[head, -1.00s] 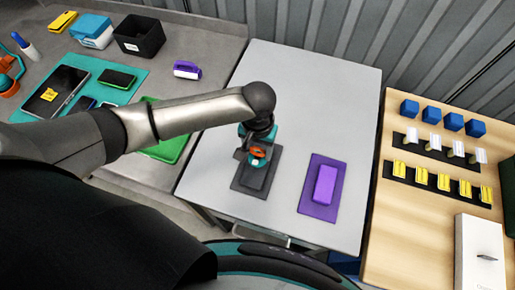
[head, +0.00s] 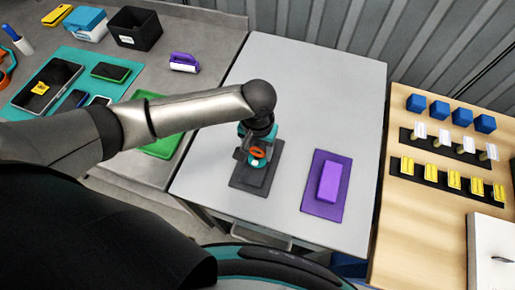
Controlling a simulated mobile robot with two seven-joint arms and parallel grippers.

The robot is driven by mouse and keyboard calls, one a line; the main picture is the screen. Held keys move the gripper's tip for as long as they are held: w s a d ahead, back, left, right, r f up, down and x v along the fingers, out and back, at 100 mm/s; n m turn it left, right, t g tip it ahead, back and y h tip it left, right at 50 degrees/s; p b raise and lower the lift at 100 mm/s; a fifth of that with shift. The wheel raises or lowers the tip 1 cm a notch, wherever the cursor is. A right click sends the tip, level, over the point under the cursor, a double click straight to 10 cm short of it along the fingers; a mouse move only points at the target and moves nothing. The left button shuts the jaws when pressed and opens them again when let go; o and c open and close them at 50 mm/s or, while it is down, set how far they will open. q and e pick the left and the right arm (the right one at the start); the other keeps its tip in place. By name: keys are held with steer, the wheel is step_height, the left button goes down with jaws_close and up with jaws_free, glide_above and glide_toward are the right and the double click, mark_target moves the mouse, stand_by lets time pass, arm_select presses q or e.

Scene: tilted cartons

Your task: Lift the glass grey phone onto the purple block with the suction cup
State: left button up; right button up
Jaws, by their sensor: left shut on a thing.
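My left gripper (head: 257,150) points down over the dark grey mat on the white table. It is shut on the suction cup (head: 258,153), which shows as a small orange and teal piece between the fingers. Below it a dark grey slab (head: 252,175), likely the phone on a grey block, lies on the dark grey mat (head: 239,184). The gripper hides its far part, and I cannot tell whether the cup touches it. The purple block (head: 328,182) lies on a purple mat (head: 323,207) to the right, with nothing on it. My right gripper is not in view.
The white table (head: 310,85) is clear behind and around the mats. A grey bench on the left holds a teal mat (head: 75,58) with phones, a black bin (head: 139,31) and a purple-and-white item (head: 184,62). A wooden table on the right holds blue cubes (head: 439,110) and yellow pieces.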

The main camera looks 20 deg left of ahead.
mark_target(258, 148)
arm_select(q)
steer(key=shift+f, duration=0.35)
stand_by(1.4)
steer(key=shift+r+p, duration=3.1)
steer(key=shift+p, duration=0.95)
